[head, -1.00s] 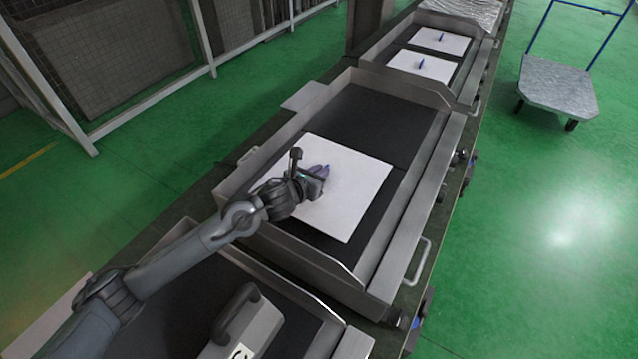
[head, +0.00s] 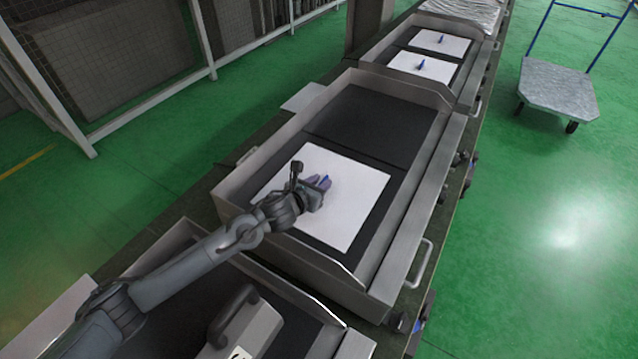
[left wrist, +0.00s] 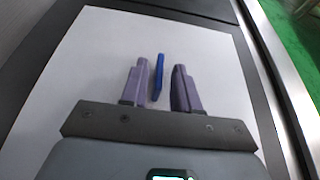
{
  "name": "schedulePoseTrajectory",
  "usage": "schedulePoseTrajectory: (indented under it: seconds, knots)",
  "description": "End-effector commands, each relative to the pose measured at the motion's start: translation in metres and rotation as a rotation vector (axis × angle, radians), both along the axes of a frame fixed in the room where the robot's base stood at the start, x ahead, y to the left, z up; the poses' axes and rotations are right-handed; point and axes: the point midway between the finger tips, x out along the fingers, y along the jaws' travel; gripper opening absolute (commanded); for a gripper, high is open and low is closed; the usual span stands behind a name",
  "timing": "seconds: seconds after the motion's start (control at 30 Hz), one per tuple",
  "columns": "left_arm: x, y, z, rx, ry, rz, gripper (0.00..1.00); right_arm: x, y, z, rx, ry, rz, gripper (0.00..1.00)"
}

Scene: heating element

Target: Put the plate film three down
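A white square plate film (head: 348,205) lies on the dark bed of the middle metal tray. A small blue upright handle (left wrist: 158,76) stands on the film; in the head view the handle (head: 326,181) shows just past my left gripper. My left gripper (left wrist: 157,82) is open, with one purple finger on each side of the blue handle and a gap on both sides. In the head view the left gripper (head: 318,184) is over the middle of the film. My right gripper is not in view.
The metal tray (head: 228,190) has raised walls around the film. A farther tray holds two white films (head: 440,42) with blue handles. A nearer tray holds a grey block with a dark handle (head: 232,312). A cart (head: 558,90) stands on the green floor at right.

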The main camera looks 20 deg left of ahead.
Motion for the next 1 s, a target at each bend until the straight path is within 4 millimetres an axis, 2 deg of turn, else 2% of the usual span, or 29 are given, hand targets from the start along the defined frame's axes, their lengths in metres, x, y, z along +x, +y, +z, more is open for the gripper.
schedulePoseTrajectory:
  seconds: [0.43, 0.57, 1.0]
  knots:
    - [0.0, 0.0, 0.006, -0.001, 0.0, 0.0, 0.38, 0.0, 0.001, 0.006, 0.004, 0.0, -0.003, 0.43]
    - [-0.013, 0.002, 0.011, 0.003, 0.0, 0.0, 0.38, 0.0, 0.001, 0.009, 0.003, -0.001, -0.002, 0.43]
    - [-0.085, 0.011, 0.039, 0.003, 0.002, -0.002, 0.38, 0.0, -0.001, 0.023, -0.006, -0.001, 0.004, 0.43]
